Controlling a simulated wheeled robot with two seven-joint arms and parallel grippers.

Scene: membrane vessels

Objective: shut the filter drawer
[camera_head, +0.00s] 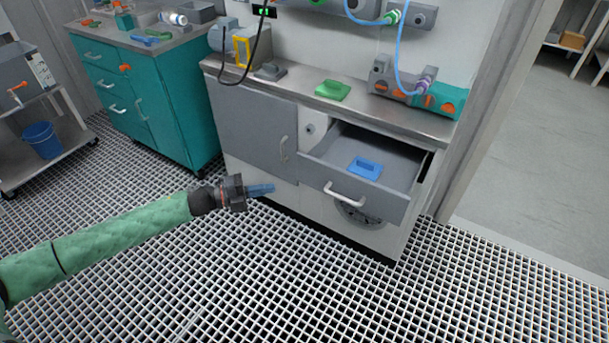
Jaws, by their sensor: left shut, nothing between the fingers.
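The filter drawer (352,193) is a grey drawer pulled out of the white and grey cabinet (258,130), with a pale bar handle (344,193) on its front. A blue piece with a raised grip (366,168) lies inside on the drawer floor. My left gripper (272,188) is shut and empty, its blue fingers pointing right. It appears in front of the cabinet, to the left of the drawer front and apart from the handle in the picture. My right gripper is not in view.
A green block (332,90) and hose-connected fittings (400,85) stand on the steel worktop (290,85). A teal cabinet (150,95) and a cart with a blue bucket (42,139) stand at left. The grated floor (300,295) in front is clear.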

